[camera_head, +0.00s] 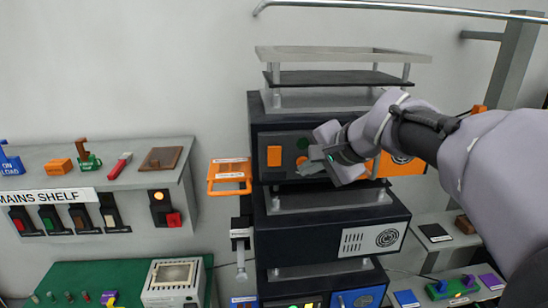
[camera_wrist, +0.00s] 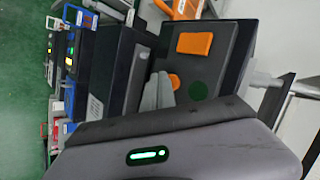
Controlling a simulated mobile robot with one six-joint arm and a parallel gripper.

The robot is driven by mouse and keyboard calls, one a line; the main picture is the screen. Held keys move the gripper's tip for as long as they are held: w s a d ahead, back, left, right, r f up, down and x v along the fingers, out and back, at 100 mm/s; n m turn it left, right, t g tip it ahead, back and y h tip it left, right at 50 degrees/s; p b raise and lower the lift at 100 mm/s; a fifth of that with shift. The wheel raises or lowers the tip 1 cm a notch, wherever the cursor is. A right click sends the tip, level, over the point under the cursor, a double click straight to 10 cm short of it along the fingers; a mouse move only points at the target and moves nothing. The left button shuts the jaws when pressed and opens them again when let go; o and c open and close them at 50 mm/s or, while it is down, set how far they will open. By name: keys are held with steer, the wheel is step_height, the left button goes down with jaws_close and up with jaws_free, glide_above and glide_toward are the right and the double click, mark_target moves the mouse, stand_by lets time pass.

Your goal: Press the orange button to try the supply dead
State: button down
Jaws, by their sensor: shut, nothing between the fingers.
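The dark front panel of the top black unit (camera_head: 258,138) carries an orange rectangular block (camera_head: 274,156) and a dark green round piece (camera_head: 302,161). In the wrist view, the same orange block (camera_wrist: 195,43) and green disc (camera_wrist: 198,90) show, with a small round orange button (camera_wrist: 173,80) beside my fingertips. My gripper (camera_head: 308,164) is shut and empty in front of the panel. In the wrist view, its grey fingers (camera_wrist: 158,90) point at the panel and partly cover the area near the round orange button. I cannot tell whether they touch it.
More black units (camera_head: 335,235) are stacked below. An orange handle-like frame (camera_head: 229,177) hangs left of the stack. The mains shelf (camera_head: 120,180), with several switches, is farther left. A metal rail (camera_head: 390,8) runs above. The wall between shelf and stack is mostly clear.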

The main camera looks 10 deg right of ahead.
steer(key=shift+w, duration=0.4)
stand_by(0.5)
steer(key=shift+s, duration=0.15)
steer(key=shift+s+b, duration=0.4)
steer(key=shift+s, duration=0.3)
steer(key=shift+s+b, duration=1.05)
steer(key=shift+s, duration=1.45)
